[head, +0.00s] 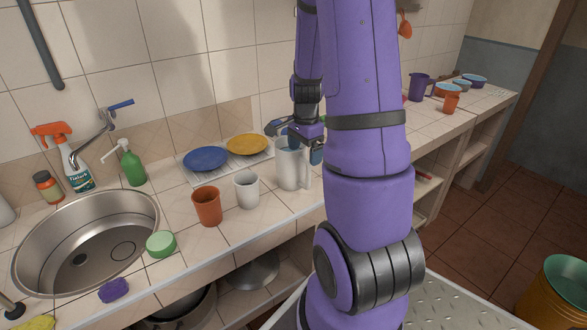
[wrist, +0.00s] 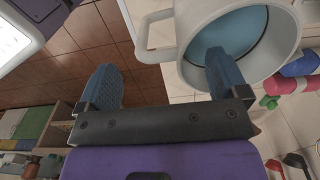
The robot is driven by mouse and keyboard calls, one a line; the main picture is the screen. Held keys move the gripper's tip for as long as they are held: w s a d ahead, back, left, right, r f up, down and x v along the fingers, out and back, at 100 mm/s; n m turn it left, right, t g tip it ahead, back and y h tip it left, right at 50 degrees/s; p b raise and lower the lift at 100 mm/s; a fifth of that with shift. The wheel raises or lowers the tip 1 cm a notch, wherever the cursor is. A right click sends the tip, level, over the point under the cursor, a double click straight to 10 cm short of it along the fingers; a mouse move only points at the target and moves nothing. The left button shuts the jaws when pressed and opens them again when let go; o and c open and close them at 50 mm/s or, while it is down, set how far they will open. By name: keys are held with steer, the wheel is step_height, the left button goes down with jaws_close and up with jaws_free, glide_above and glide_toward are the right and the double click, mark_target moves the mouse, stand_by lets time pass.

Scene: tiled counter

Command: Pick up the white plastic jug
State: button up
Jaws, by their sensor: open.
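The white plastic jug (head: 290,168) stands upright on the tiled counter, right of a white cup, in the head view. In the wrist view the jug (wrist: 284,55) is at the upper right, seen from above into its bluish inside, with its handle (wrist: 145,33) to the left. My gripper (wrist: 165,78) is open. Its two blue fingers are spread, one over the jug's near rim and opening, the other left of it beyond the handle side. In the head view my gripper (head: 296,141) is at the jug's top, partly hidden by my arm. I cannot tell whether the fingers touch the jug.
Left of the jug stand a white cup (head: 247,190) and an orange cup (head: 207,206). Behind are a blue plate (head: 205,159) and a yellow plate (head: 247,144) on a rack. A sink (head: 50,260) is at the left. Cups and bowls stand far right.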

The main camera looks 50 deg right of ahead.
mark_target(304, 161)
step_height(304, 161, down, 5)
stand_by(0.3)
jaws_close()
steer(key=shift+r, duration=0.1)
